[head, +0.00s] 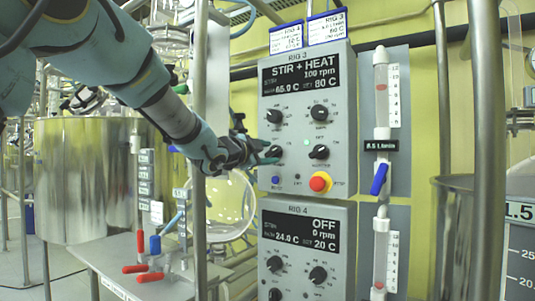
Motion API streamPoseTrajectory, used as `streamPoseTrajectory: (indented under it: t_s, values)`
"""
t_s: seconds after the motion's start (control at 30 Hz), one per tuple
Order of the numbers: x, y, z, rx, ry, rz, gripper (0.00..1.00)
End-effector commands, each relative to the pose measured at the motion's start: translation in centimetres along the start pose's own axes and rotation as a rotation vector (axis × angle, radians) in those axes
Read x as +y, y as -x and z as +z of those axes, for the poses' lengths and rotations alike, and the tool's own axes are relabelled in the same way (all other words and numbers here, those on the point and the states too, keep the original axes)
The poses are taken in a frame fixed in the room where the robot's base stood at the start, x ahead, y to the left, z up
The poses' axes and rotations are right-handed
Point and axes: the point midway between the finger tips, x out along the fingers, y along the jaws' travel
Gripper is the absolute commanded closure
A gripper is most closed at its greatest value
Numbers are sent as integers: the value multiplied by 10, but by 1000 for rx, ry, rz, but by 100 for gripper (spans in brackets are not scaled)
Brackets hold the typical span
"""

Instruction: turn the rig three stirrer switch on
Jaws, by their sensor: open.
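The rig 3 control box (345,90) is grey, and its display (307,75) reads STIR + HEAT, 100 rpm, 65.0 C and 80 C. It has two upper dials and two lower switches. The lower left switch (276,151), apparently the stirrer one, is black and partly hidden by my gripper. A green light (306,143) is lit between the lower switches. My gripper (266,154) is open at that switch, reaching in from the left. I cannot tell whether its fingers touch the knob.
A red and yellow stop button (320,183) sits below the heater switch (319,152). The rig 4 box (345,245) is below, reading OFF. A steel post (199,240) stands close to my arm. A flowmeter (381,110) with a blue valve is at right.

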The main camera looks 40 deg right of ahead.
Motion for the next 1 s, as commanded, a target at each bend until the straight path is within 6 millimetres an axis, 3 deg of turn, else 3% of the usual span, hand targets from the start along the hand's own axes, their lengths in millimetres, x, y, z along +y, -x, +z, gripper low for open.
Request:
streamPoseTrajectory:
  t_s: [0.23,0.7,1.0]
  values:
    - [0,14,0,0,0,-1,49]
    - [0,97,0,-1,0,-1,49]
    - [0,109,0,0,0,0,49]
